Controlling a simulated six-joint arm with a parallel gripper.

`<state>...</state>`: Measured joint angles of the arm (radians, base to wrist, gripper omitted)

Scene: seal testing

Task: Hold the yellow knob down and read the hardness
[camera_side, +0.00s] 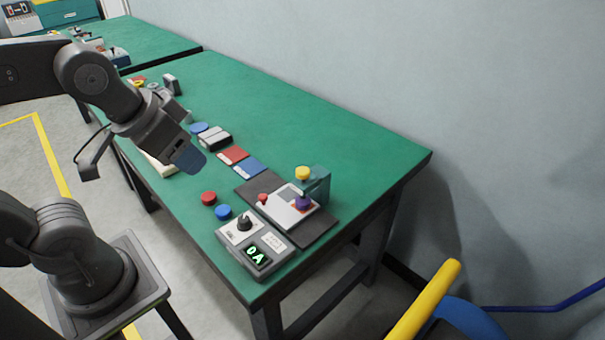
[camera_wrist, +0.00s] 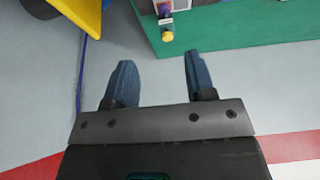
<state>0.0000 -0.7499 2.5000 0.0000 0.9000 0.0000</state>
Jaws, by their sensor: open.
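The yellow knob (camera_side: 302,173) tops the teal hardness tester (camera_side: 318,185) on a dark mat near the right end of the green table. A purple part (camera_side: 302,202) sits below the knob, over a light plate. In the wrist view the yellow knob (camera_wrist: 168,36) shows near the top edge. The readout box (camera_side: 255,247) in front shows what looks like "0A" in green. My gripper (camera_side: 187,158) is above the table, left of the tester and apart from it. In the wrist view my gripper (camera_wrist: 158,75) is open, with nothing between its fingers.
Red (camera_side: 209,198) and blue (camera_side: 223,212) discs lie left of the mat. Red (camera_side: 233,155) and blue (camera_side: 251,167) pads lie behind it. A yellow rail (camera_side: 425,300) stands off the table at the lower right. The table's wall side is clear.

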